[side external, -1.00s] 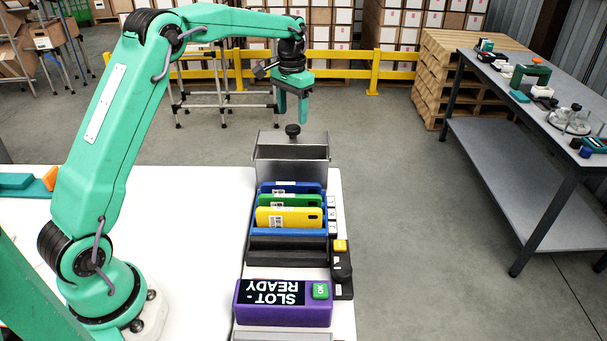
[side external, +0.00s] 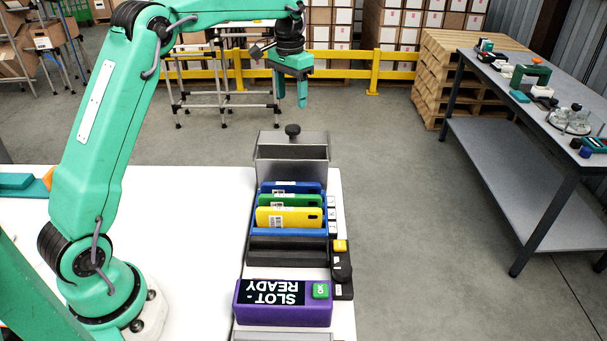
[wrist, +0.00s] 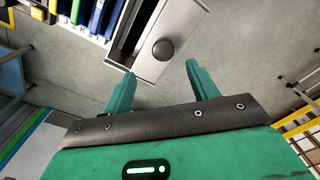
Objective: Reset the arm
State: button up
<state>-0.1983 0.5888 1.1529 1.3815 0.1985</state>
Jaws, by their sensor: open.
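My gripper (side external: 291,92) is raised in the air above and behind the grey metal bin (side external: 290,152) in the side view. In the wrist view my gripper (wrist: 160,85) shows two green fingers spread apart with nothing between them. Blue, green and yellow cartons (side external: 289,217) stand tilted in a row in the blue-edged rack in front of the bin. The bin's black knob (wrist: 164,49) shows in the wrist view just beyond the fingers, apart from them.
A purple box (side external: 285,316) with a "SLOT-READY" display and a green button sits at the near end of the white table (side external: 205,230). A grey workbench (side external: 500,150) with small items stands at the right. Yellow rails (side external: 340,65) cross behind my gripper.

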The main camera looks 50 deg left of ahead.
jog(key=s+d+r+t, duration=0.1)
jog(key=s+d+r, duration=0.3)
jog(key=s, duration=0.4)
jog(key=s+d+r+t, duration=0.2)
jog(key=s+d+r, duration=0.15)
jog(key=s, duration=0.35)
jog(key=s+d+f+t, duration=0.1)
jog(key=s+f, duration=0.1)
jog(key=s, duration=0.6)
jog(key=s+d+f+t, duration=0.1)
jog(key=s+d+f, duration=0.1)
jog(key=s, duration=0.7)
jog(key=shift+d+f, duration=0.25)
jog(key=shift+f, duration=0.35)
